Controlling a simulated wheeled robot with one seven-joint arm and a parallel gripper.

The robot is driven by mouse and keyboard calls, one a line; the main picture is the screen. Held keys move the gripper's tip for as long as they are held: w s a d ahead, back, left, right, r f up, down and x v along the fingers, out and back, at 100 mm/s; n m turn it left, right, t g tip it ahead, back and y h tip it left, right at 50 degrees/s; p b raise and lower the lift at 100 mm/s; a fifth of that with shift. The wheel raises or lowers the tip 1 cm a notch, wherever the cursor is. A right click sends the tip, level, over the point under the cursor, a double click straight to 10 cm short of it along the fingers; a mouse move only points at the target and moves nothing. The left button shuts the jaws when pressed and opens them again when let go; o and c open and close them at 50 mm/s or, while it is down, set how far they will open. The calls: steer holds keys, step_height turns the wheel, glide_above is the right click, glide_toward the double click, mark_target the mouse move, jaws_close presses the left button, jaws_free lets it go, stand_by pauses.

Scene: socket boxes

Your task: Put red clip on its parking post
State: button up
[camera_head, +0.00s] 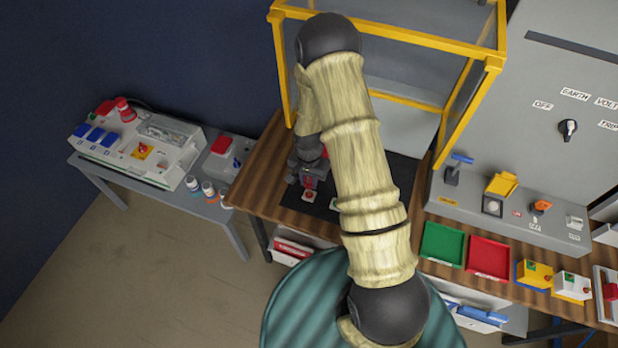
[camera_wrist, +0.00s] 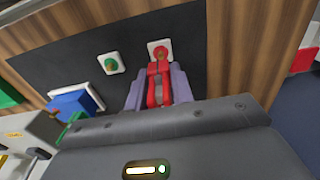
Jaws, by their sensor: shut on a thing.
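My gripper (camera_wrist: 158,88) is shut on the red clip (camera_wrist: 157,80), which sits between its two grey-purple fingers. The clip's far end reaches to a white square plate with a round red fitting (camera_wrist: 161,50); I cannot tell whether they touch. A similar white plate with a green fitting (camera_wrist: 110,63) lies to the left on the black mat. In the head view my gripper (camera_head: 309,172) is low over the mat's left side, with the red clip partly hidden. I cannot tell which piece is the parking post.
A blue block (camera_wrist: 75,103) and a green piece (camera_wrist: 72,122) are left of my gripper in the wrist view. A yellow-framed enclosure (camera_head: 438,45) stands behind. Green (camera_head: 443,244) and red (camera_head: 488,258) trays lie to the right. A side table (camera_head: 235,215) with instruments stands left.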

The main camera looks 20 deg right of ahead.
mark_target(309, 192)
steer(key=shift+w+d+f+b, duration=0.15)
steer(key=shift+f+b, duration=0.55)
steer(key=shift+f, duration=0.8)
steer(key=shift+f+b, duration=0.25)
steer(key=shift+b, duration=0.2)
steer(key=shift+f+b, duration=0.45)
steer(key=shift+f, duration=0.2)
steer(key=shift+f, duration=0.2)
steer(key=shift+f+b, duration=0.3)
steer(key=shift+b, duration=0.2)
